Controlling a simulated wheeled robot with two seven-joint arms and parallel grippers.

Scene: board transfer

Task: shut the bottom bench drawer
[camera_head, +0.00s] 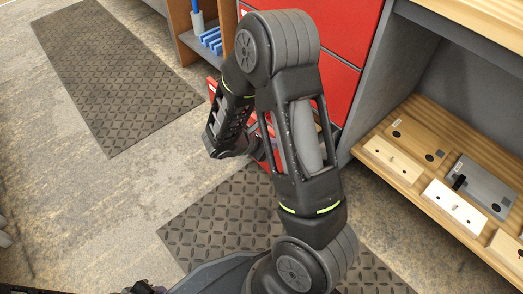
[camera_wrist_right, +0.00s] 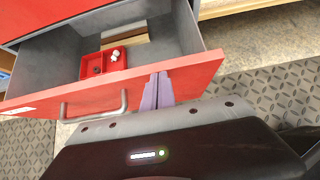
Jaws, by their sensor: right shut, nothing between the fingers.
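The bottom bench drawer stands open in the right wrist view, its red front (camera_wrist_right: 195,76) crossing the picture and its grey inside showing behind. A metal bar handle (camera_wrist_right: 95,108) is on that front. My right gripper (camera_wrist_right: 163,78) is shut and empty. Its fingertips are at the drawer front, right of the handle; whether they touch it I cannot tell. In the head view my right arm hides most of the drawer; a red strip of it (camera_head: 212,88) shows beside the arm. The right gripper's fingers are hidden there. My left gripper is not in view.
A small red tray (camera_wrist_right: 103,63) with small parts lies in the drawer. Red bench fronts (camera_head: 340,28) rise behind my arm. A wooden shelf (camera_head: 402,172) with several plates is at the right. Dark floor mats (camera_head: 110,75) lie on the floor, with open floor at the left.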

